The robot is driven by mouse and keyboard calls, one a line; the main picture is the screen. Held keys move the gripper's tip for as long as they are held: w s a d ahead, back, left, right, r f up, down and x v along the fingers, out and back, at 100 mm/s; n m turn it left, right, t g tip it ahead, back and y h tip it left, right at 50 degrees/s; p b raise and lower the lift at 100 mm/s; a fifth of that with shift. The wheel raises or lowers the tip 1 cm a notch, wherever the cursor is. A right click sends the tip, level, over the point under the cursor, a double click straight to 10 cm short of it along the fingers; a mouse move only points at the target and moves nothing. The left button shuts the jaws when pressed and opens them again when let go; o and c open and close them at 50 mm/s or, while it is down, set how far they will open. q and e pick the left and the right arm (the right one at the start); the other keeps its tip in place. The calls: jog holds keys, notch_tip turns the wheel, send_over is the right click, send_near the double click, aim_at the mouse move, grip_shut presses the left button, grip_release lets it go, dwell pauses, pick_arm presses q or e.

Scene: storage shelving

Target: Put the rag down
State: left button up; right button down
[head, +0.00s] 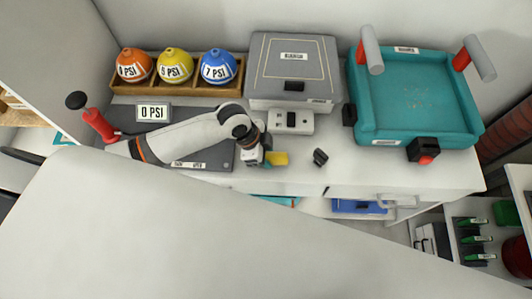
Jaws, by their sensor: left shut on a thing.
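My left gripper (262,158) is above the front part of the white worktop (350,176), pointing to the right. It is shut on a small yellow rag (280,159), which sticks out to the right of the fingers. A little teal shows below the fingers; I cannot tell what it belongs to. I cannot tell whether the rag touches the worktop. My right gripper is not in view.
Behind stand a wooden rack (178,91) with orange, yellow and blue balls, a grey box (293,68) and a teal machine (415,100). A small black knob (320,157) sits right of the rag.

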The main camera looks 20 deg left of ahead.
pick_arm(q)
jog(key=shift+f, duration=0.25)
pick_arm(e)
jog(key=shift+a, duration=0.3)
pick_arm(q)
jog(key=o, duration=0.9)
jog(key=v, duration=1.2)
jog(key=shift+r, duration=0.15)
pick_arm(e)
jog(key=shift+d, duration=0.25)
pick_arm(q)
jog(key=shift+s, duration=0.1)
